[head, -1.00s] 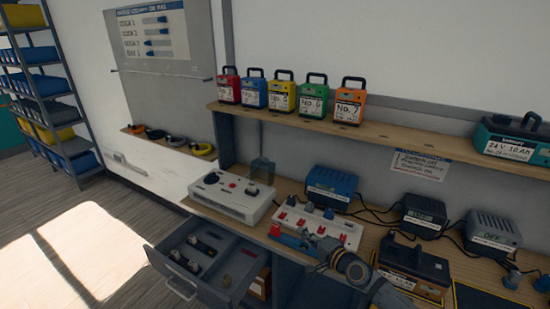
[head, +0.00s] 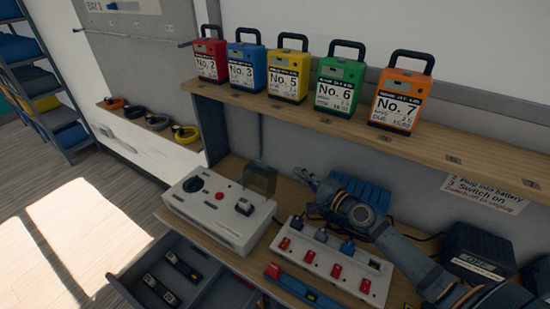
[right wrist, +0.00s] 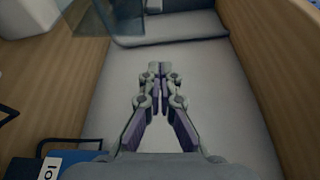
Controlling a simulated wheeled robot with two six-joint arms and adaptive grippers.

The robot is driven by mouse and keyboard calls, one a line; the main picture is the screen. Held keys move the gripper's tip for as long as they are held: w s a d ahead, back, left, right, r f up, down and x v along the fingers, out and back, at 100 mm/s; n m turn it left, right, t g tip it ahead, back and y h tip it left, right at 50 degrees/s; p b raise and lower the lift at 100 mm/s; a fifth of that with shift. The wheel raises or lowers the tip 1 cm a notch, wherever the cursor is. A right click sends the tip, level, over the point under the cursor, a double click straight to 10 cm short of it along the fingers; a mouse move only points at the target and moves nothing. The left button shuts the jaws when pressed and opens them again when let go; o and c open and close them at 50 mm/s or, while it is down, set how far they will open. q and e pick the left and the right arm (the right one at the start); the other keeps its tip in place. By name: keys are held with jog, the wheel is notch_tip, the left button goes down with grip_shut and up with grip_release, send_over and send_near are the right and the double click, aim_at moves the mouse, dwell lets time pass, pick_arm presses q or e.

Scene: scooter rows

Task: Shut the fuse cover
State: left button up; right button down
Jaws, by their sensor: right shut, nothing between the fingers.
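The fuse cover (head: 260,178) is a smoky see-through flap standing up open at the back right of the white fuse box (head: 215,215). A dark fuse (head: 244,207) sits uncovered in front of it. My right gripper (head: 301,175) is to the right of the cover, above the bench, apart from it and pointing left. In the right wrist view the gripper (right wrist: 159,68) is shut and empty, and a see-through pane that looks like the cover (right wrist: 125,20) shows at the top left, beyond the fingertips. My left gripper is not in view.
A wooden shelf (head: 450,155) with several coloured numbered battery packs hangs above the arm. A white switch strip (head: 335,262) with red switches stands right of the fuse box. An open drawer (head: 190,275) juts out below. A blue charger (head: 362,192) stands behind the arm.

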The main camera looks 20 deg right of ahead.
aim_at(274, 170)
jog(key=w+a+p, duration=0.1)
jog(key=w, duration=0.1)
jog(key=w+a+p, duration=0.2)
jog(key=w, duration=0.1)
jog(key=w+a+p, duration=0.1)
jog(key=w+a, duration=0.1)
jog(key=shift+w+a+r+p, duration=0.1)
jog(key=shift+w+a+p, duration=0.15)
jog(key=shift+w+p, duration=0.1)
jog(key=shift+s+a, duration=0.35)
jog(key=shift+s, duration=0.15)
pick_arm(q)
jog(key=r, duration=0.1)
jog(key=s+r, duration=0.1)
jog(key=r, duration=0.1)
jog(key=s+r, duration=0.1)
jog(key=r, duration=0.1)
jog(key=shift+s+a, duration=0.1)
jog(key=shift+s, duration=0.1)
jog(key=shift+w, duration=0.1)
